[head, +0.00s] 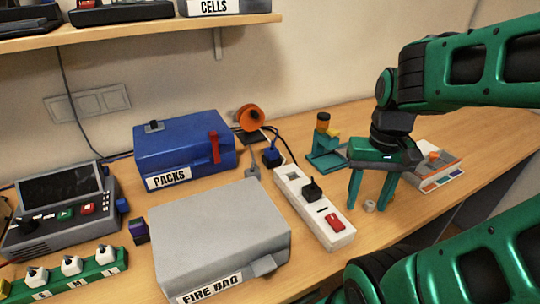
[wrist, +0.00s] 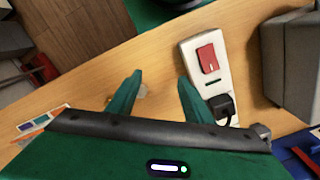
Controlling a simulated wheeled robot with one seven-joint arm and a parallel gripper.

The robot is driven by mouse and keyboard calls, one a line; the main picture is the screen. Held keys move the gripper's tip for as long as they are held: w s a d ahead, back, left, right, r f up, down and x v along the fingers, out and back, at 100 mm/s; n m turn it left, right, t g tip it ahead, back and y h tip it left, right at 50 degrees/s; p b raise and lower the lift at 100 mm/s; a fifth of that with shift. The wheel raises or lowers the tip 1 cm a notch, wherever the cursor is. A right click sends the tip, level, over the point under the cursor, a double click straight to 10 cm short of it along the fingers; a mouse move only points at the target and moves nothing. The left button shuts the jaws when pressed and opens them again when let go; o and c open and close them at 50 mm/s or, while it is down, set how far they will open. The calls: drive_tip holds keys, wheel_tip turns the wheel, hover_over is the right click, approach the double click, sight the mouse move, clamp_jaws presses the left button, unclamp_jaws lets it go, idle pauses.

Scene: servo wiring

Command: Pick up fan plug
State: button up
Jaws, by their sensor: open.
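My gripper (head: 369,204) is open and empty, pointing down over the table to the right of the white power strip (head: 290,182). Its two green fingers also show in the wrist view (wrist: 159,77). A black plug (head: 312,190) sits in the strip; it shows in the wrist view (wrist: 222,106) beyond the right finger. A blue plug (head: 272,156) with a cable is at the strip's far end, near the orange fan (head: 250,118). I cannot tell which plug belongs to the fan. A small pale ring (head: 370,206) lies on the table at the fingertips.
The grey FIRE BAG box (head: 220,228) stands left of the strip, with the blue PACKS box (head: 185,150) behind it. A teal stand (head: 325,150) and a tray (head: 440,168) are behind my gripper. The strip has a red switch (head: 334,222). Table to its right is mostly clear.

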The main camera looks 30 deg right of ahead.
drive_tip(key=shift+o, duration=0.5)
drive_tip(key=r+n, duration=0.1)
drive_tip(key=r, duration=0.1)
drive_tip(key=n+y, duration=0.3)
drive_tip(key=n, duration=2)
approach(272, 149)
drive_tip(key=x, duration=0.8)
drive_tip(key=shift+f, duration=0.35)
drive_tip(key=shift+c, duration=0.6)
drive_tip(key=c, duration=1)
